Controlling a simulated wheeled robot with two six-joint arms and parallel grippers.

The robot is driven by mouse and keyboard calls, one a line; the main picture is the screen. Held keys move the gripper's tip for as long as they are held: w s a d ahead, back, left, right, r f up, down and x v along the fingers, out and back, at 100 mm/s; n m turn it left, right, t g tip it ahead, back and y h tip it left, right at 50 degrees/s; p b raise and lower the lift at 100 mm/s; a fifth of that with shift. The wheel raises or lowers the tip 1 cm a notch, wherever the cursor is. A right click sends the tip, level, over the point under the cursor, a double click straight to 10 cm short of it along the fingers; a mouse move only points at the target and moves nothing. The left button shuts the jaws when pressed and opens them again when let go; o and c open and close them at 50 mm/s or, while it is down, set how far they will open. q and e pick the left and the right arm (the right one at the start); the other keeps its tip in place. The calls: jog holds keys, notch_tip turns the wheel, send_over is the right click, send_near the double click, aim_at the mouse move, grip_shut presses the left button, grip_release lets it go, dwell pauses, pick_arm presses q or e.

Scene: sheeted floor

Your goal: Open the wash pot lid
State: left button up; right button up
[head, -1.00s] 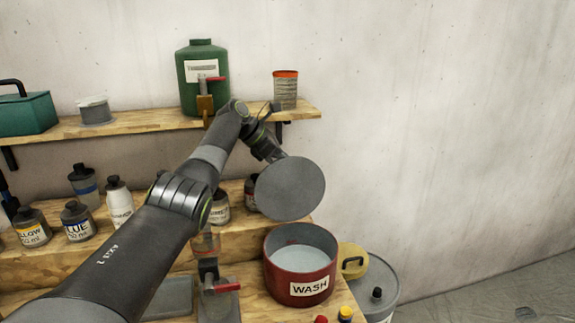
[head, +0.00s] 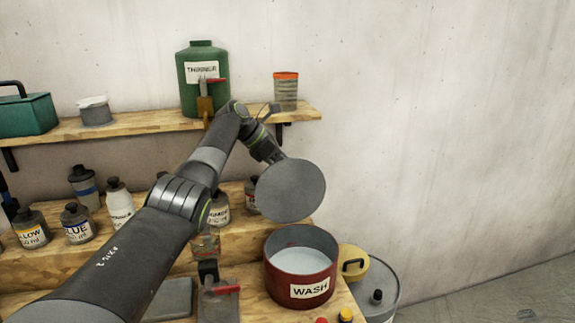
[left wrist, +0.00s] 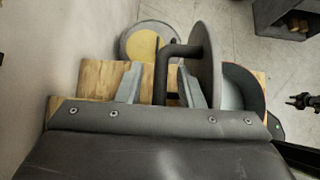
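The red wash pot (head: 284,292), labelled WASH, stands upright on the bench, its top uncovered and pale grey contents (head: 302,261) showing inside. Its round grey lid (head: 290,190) is off the pot, tilted steeply in the air above and a little left of it. In the left wrist view the lid (left wrist: 206,50) is edge-on, with its dark bent handle (left wrist: 161,75) between the fingers of my left gripper (left wrist: 160,88). The gripper holds the lid by this handle; the exact contact is hidden. In the head view the lid hides the fingers.
A grey drum (head: 382,285) and a yellow lid with a handle (head: 352,264) are right of the pot. Paint bottles (head: 78,222) stand on the left step. A green THINNER jug (head: 203,100) and an orange-topped tin (head: 286,93) stand on the shelf. Open floor (head: 480,290) lies right.

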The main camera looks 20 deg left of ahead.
pick_arm(q)
jog(key=b+v, duration=0.3)
jog(key=v, duration=1.4)
jog(key=shift+f, duration=0.15)
jog(key=shift+f, duration=0.1)
